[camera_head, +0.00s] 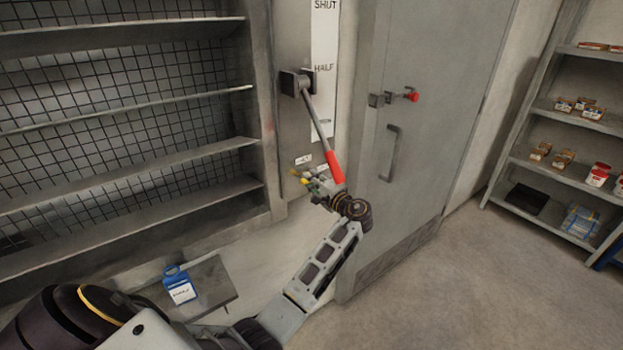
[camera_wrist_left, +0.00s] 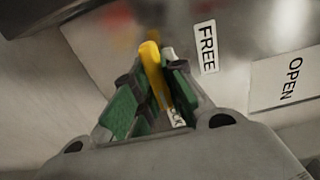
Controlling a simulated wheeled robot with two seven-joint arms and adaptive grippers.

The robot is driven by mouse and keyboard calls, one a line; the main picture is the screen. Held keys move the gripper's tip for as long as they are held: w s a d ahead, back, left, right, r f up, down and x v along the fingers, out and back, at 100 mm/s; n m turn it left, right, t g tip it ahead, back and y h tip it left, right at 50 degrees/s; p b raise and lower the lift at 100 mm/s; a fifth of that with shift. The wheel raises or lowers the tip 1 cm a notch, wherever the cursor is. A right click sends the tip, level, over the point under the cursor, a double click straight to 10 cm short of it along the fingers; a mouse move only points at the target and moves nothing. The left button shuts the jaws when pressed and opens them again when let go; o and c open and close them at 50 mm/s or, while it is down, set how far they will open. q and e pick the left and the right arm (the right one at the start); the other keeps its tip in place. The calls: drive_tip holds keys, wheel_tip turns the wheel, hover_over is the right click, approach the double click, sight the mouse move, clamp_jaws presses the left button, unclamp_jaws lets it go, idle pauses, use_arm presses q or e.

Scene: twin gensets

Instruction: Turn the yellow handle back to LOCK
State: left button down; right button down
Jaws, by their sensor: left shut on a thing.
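The yellow handle (camera_wrist_left: 152,72) stands between the green-padded fingers of my left gripper (camera_wrist_left: 150,95), which is shut on it. In the head view the yellow handle (camera_head: 306,181) is a small patch at the tip of my left gripper (camera_head: 316,184), low on the grey wall panel. A FREE label (camera_wrist_left: 206,47) is just right of the handle in the wrist view. Another label beside the fingers, lower down, is mostly hidden; only its last letters show. My right gripper is not in view.
A lever with a red grip (camera_head: 333,168) hangs from a pivot just above my gripper, close to the wrist. A scale with SHUT and HALF (camera_head: 323,69) is behind it. A grey door (camera_head: 430,120) with a red-knobbed latch is to the right. An OPEN label (camera_wrist_left: 290,80) shows in the wrist view.

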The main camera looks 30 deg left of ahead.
use_arm(q)
drive_tip(key=c, duration=1.5)
unclamp_jaws()
drive_tip(key=shift+d, duration=0.1)
drive_tip(key=shift+o, duration=0.2)
drive_tip(key=v, duration=1.2)
drive_tip(key=shift+f, duration=0.1)
